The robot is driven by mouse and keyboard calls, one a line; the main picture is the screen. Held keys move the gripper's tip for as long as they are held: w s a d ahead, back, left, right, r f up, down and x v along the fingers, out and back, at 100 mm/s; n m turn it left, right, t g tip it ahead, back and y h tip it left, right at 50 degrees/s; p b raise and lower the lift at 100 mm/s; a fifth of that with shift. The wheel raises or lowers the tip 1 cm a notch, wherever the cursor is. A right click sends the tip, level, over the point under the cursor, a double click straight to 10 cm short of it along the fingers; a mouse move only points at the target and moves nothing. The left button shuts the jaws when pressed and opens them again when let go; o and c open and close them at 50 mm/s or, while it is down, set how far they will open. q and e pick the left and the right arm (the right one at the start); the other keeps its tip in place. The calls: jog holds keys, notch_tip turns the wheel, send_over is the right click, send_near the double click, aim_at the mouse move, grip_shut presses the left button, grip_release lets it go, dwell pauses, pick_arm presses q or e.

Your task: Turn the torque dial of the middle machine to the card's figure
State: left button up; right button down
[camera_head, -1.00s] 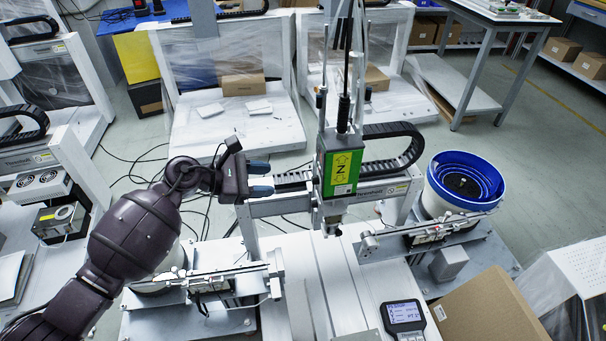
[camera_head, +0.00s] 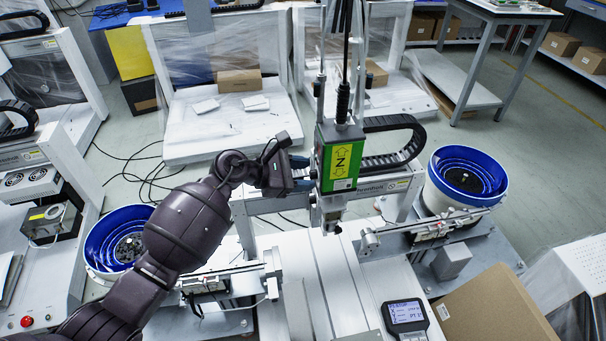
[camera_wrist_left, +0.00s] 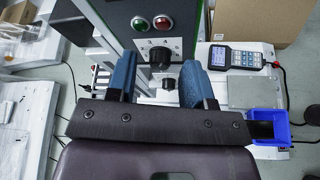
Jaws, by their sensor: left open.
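The middle machine's green screwdriver head (camera_head: 341,155), with a yellow Z label, hangs on the gantry. In the left wrist view, a black dial (camera_wrist_left: 160,54) sits on a light scale plate below a red and a green button. The scale figures are too small to read. My left gripper (camera_head: 306,172) is at the left side of the head. In its wrist view the open blue fingers (camera_wrist_left: 159,66) stand left and right of the dial, with gaps on both sides. Whether the dial lies at fingertip depth is unclear. I cannot make out a card. My right gripper is out of view.
A handheld pendant (camera_head: 405,314) with a lit screen lies at the front, beside a cardboard box (camera_head: 492,310). Blue bowl feeders stand right (camera_head: 437,187) and left (camera_head: 94,240), partly behind my arm. A blue bin (camera_wrist_left: 268,123) shows in the wrist view.

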pick_arm(q)
grip_shut()
dwell(0.3)
jog(key=shift+w+r+n+g+p, duration=0.1)
jog(key=shift+r+n+g+p, duration=0.05)
jog(key=shift+n+g+p, duration=0.3)
jog(key=n+g, duration=0.2)
jog(key=n, duration=0.1)
jog(key=n+g, duration=0.1)
jog(key=n, duration=0.1)
jog(key=shift+w+f+h, duration=0.2)
jog(key=shift+w+h, duration=0.05)
jog(key=shift+h, duration=0.15)
dwell(0.5)
